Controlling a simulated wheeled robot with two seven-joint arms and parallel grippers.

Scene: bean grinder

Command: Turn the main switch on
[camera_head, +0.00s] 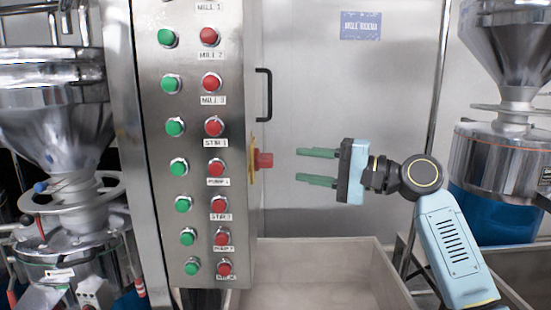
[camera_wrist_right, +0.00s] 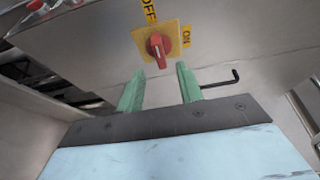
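The main switch (camera_head: 264,160) is a red rotary knob on a yellow plate, on the right side face of the steel control cabinet. My right gripper (camera_head: 298,165) is open, with green fingers pointing left at the knob, a short gap away. In the right wrist view its fingertips (camera_wrist_right: 160,72) lie just below the knob, one to each side, holding nothing. My left gripper is not in view.
The control cabinet (camera_head: 155,150) carries columns of green and red buttons on its front. A black handle (camera_head: 264,95) stands out above the switch. A grey bin (camera_head: 310,247) is below. Steel grinders stand at left (camera_head: 60,130) and right (camera_head: 508,155).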

